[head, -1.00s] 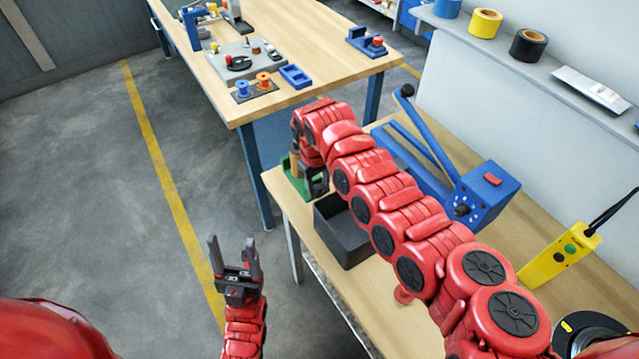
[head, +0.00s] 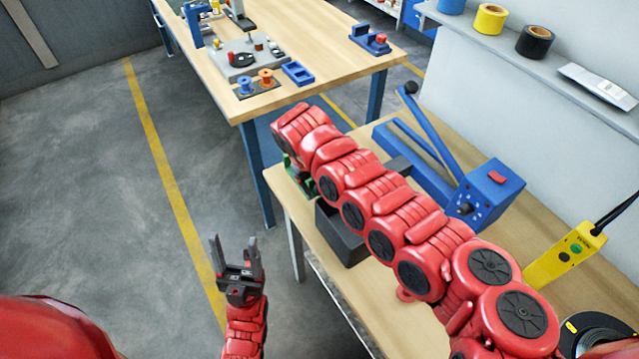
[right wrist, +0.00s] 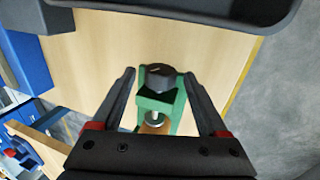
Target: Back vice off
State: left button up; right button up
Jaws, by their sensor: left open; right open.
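The green vice (right wrist: 157,103) shows in the right wrist view, with a black knob (right wrist: 160,76) at its far end and a silver round part (right wrist: 154,118) at its near end. A light wooden piece (right wrist: 155,129) lies beside that, partly hidden by my gripper body. In the head view only a bit of the green vice (head: 299,178) shows past my right arm, near the bench's far corner. My right gripper (right wrist: 160,77) is open, its fingers on either side of the vice, apparently apart from it. My left gripper (head: 236,243) is open and empty over the floor.
A dark grey bin (head: 343,238) stands on the near bench (head: 400,322) beside the vice. A blue lever machine (head: 484,198) and a yellow control box (head: 567,254) stand to the right. Another table (head: 330,62) with fixtures lies beyond.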

jog(key=b+v, duration=0.3)
jog(key=v, duration=1.4)
jog(key=shift+r, duration=0.15)
